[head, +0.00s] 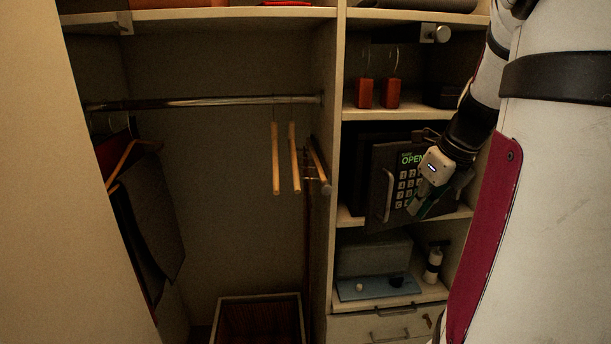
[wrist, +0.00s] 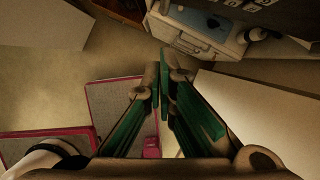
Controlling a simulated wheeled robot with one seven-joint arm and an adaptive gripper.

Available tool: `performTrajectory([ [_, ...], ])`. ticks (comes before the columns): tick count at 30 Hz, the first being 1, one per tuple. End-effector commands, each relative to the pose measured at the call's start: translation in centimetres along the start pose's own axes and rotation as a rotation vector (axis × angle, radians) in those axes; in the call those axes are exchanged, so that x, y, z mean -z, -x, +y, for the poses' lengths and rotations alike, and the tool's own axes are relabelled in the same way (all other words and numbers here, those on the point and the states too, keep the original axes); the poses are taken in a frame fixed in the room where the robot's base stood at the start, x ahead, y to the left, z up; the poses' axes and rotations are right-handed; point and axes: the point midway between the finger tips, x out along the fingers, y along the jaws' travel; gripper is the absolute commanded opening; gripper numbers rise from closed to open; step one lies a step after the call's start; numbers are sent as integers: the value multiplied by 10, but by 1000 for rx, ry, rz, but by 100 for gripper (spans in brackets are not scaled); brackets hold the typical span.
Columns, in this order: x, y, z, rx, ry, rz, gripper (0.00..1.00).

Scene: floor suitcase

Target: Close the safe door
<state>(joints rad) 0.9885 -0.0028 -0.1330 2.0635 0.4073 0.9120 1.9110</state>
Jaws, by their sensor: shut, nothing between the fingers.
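The safe (head: 358,160) is a dark box on the middle shelf of the right-hand cupboard. Its door (head: 378,206) is ajar, swung outward, with a pale upright handle (head: 388,195) at its left side. A keypad (head: 405,187) on the door's face has a green display that reads OPEN. My gripper (head: 417,207) is in front of the door's right part and hides some of it; I cannot tell whether it touches. In the wrist view, the green-padded fingers (wrist: 166,72) are together at the tips, with nothing between them.
Below the safe stands an open case (head: 370,288) with a blue-grey base, beside a small bottle (head: 432,266). Drawers (head: 385,328) lie beneath. At left are a clothes rail (head: 205,102), wooden hangers (head: 285,160) and a basket (head: 258,299). Two red objects (head: 378,94) stand above the safe.

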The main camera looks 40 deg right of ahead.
Motion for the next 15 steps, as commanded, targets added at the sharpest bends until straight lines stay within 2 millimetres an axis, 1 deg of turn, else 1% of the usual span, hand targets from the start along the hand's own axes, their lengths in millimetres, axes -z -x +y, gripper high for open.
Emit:
performTrajectory([
  [3,-17,-7,0,-1,3,0,0],
  [7,-30,-12,0,0,1,-1,0],
  [10,-35,-14,0,0,0,-1,0],
  [15,-38,-15,0,0,-1,-1,0],
])
